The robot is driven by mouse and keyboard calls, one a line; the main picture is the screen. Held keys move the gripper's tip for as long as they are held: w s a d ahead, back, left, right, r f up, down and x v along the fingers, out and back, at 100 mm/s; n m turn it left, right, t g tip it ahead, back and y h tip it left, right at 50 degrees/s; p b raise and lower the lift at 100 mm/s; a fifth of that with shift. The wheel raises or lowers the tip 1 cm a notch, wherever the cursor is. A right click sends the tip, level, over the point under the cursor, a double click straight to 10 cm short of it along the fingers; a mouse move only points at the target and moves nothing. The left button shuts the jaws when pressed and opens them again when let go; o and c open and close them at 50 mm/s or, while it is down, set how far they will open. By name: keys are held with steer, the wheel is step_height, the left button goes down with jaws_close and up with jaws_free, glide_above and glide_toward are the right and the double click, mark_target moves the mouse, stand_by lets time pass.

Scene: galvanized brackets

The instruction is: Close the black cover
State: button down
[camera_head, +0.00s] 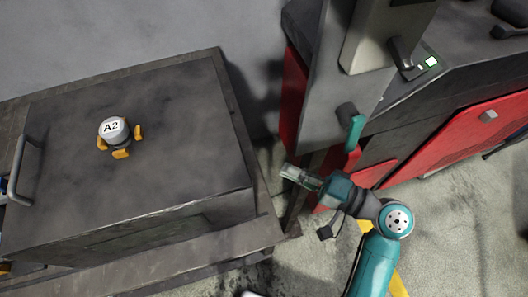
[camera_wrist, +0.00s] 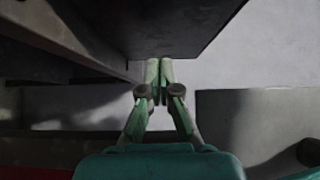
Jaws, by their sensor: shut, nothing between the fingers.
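A large dark grey-black box (camera_head: 180,110) with a flat top stands at the left in the head view; its top looks level and shut down. A dark panel (camera_wrist: 165,22) hangs across the top of the wrist view, its lower edge close to my fingertips. I cannot tell which of these is the black cover, or whether they are the same thing. My gripper (camera_head: 288,171) is in the gap between the box and the red and grey machine. In the wrist view my gripper (camera_wrist: 160,64) has its fingertips together and holds nothing. Contact with the panel cannot be told.
A white-topped piece marked A2 (camera_head: 114,130) with orange feet stands on the box. A bar handle (camera_head: 17,170) is at its left edge. The machine (camera_head: 455,130) at the right has a grey upright panel (camera_head: 330,80) and teal handle (camera_head: 355,132) near my arm. Floor is open below.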

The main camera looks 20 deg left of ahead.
steer(key=w+a, duration=0.1)
steer(key=a, duration=0.9)
steer(key=shift+w, duration=0.2)
